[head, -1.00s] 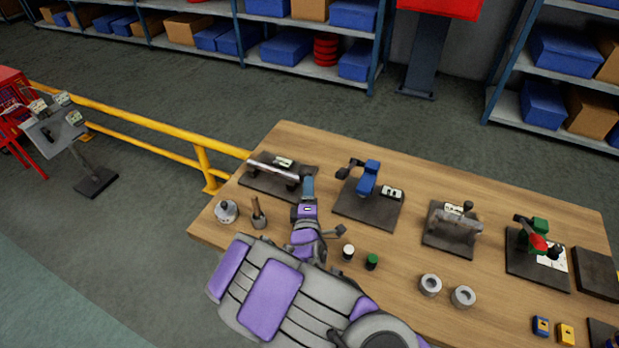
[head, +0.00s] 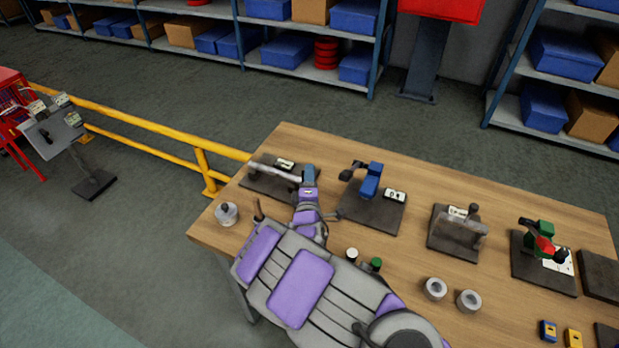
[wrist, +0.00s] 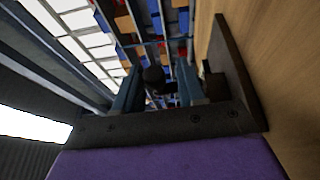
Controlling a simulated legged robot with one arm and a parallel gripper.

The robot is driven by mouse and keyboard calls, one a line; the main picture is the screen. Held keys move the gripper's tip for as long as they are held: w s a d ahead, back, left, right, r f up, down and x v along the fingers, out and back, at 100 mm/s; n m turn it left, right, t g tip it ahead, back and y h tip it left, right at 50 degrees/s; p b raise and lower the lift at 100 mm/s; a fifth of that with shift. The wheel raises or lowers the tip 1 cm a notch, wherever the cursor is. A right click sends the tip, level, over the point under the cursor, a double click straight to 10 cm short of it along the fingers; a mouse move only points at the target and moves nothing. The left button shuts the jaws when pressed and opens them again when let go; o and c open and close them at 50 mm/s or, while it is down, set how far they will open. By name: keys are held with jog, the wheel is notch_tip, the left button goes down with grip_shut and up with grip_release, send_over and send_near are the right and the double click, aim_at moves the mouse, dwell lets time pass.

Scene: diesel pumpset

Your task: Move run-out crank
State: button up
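The run-out fixture is a dark base (head: 258,188) at the table's left back corner, carrying a pale horizontal shaft (head: 272,171) and a small white label. My gripper (head: 309,174) is at the right end of this shaft and hides that end in the head view. In the wrist view my gripper (wrist: 156,88) has its two blue-grey fingers apart. A dark round knob (wrist: 153,75) shows between them, with gaps beside it; it looks like the crank's handle, though I cannot tell for sure. I cannot tell whether a finger touches it.
A blue device with a dark arm (head: 371,180) stands close to the right of my gripper. A grey round piece (head: 227,214) and small capped cylinders (head: 352,255) are near my arm. A yellow rail (head: 150,122) runs left of the table. Other fixtures stand farther right.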

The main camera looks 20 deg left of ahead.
jog(key=shift+d, duration=0.15)
grip_shut()
jog(key=shift+w+r+g+p, duration=0.1)
jog(key=shift+r+g+p, duration=0.15)
jog(key=shift+g+p, duration=0.25)
jog(key=shift+w+d+m+g+h+p, duration=0.1)
jog(key=shift+w+m+g+h+p, duration=0.2)
jog(key=shift+m+g+h+p, duration=0.15)
jog(key=shift+w+f+g, duration=0.1)
jog(key=shift+f+g, duration=0.15)
jog(key=shift+g, duration=0.2)
jog(key=shift+f, duration=0.1)
jog(key=shift+c, duration=0.4)
grip_release()
jog(key=shift+d, duration=0.1)
jog(key=shift+o, duration=1.4)
jog(key=shift+w, duration=0.15)
jog(key=shift+r, duration=0.2)
